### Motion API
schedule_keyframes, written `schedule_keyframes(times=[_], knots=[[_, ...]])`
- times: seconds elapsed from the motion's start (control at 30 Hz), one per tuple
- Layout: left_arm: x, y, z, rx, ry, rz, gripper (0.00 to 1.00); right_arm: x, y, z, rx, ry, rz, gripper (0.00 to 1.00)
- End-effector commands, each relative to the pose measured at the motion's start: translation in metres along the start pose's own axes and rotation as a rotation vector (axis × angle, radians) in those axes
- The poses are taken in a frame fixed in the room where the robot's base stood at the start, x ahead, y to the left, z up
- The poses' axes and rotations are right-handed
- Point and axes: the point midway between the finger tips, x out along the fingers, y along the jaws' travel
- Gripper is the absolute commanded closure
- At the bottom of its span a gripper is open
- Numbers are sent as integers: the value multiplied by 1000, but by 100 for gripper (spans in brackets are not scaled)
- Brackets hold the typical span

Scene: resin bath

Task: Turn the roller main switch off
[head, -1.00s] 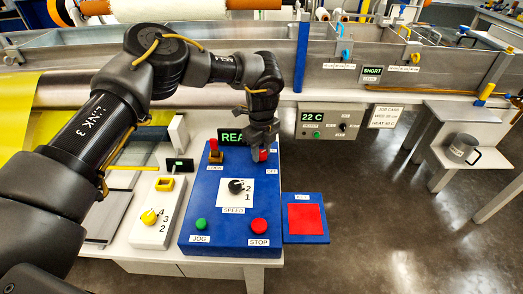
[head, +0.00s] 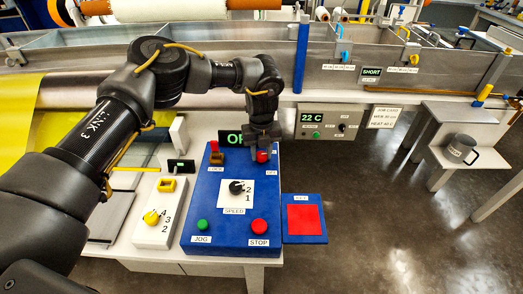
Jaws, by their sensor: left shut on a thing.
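My left gripper (head: 262,141) reaches down to the upper right of the blue control panel (head: 210,215). It is shut on the red main switch (head: 262,156), which shows just below the fingers. The gripper hides part of this switch. A small label stands below it, too small to read surely. The green display (head: 233,138) behind the gripper shows text starting with "O"; the rest is covered. My right gripper is not in view.
A red pad (head: 304,219) lies to the right. A grey mug (head: 462,148) stands on a side shelf.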

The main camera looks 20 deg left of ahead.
Motion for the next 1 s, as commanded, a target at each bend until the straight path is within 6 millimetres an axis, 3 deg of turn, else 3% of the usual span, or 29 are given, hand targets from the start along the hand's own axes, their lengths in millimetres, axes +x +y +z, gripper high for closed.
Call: schedule_keyframes(times=[0.33,1.0], knots=[[-1,0,0,325,-1,-2,89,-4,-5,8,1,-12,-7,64],[-1,-1,1,888,-4,-1,89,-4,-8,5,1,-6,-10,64]])
